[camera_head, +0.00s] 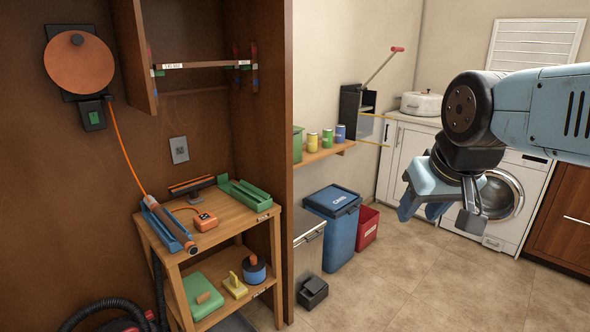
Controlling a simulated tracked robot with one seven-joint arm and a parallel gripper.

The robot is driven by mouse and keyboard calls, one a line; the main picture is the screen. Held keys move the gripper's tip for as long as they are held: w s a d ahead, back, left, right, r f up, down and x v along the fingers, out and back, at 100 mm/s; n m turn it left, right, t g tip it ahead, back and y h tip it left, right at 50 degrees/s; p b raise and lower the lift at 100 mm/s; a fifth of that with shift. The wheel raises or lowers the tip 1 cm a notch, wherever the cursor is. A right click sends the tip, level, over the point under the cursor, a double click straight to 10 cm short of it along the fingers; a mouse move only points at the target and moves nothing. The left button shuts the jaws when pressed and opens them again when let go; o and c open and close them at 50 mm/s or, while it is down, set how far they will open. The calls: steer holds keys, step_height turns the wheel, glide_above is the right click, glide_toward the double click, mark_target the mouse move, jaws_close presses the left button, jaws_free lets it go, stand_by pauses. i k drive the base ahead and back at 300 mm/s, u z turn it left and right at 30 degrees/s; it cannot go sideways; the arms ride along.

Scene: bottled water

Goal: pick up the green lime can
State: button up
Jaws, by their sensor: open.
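Three small cans stand upright in a row on the wooden wall shelf (325,153). The middle one looks green and is likely the lime can (327,138). A yellowish can (312,142) is to its left and a blue can (340,133) to its right. Their labels are too small to read. My gripper (438,212) hangs in the air at the right, fingers pointing down, open and empty. It is well to the right of the cans in the picture and apart from them.
A green container (297,144) sits at the shelf's left end, partly hidden by the wooden panel (283,90). A black box (352,112) with a red-tipped lever is right of the cans. A blue bin (335,225) and red bin (367,228) stand below. Tiled floor (400,285) is clear in front.

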mark_target(327, 142)
steer(key=z, duration=0.1)
steer(key=i, duration=1.2)
steer(key=z, duration=0.05)
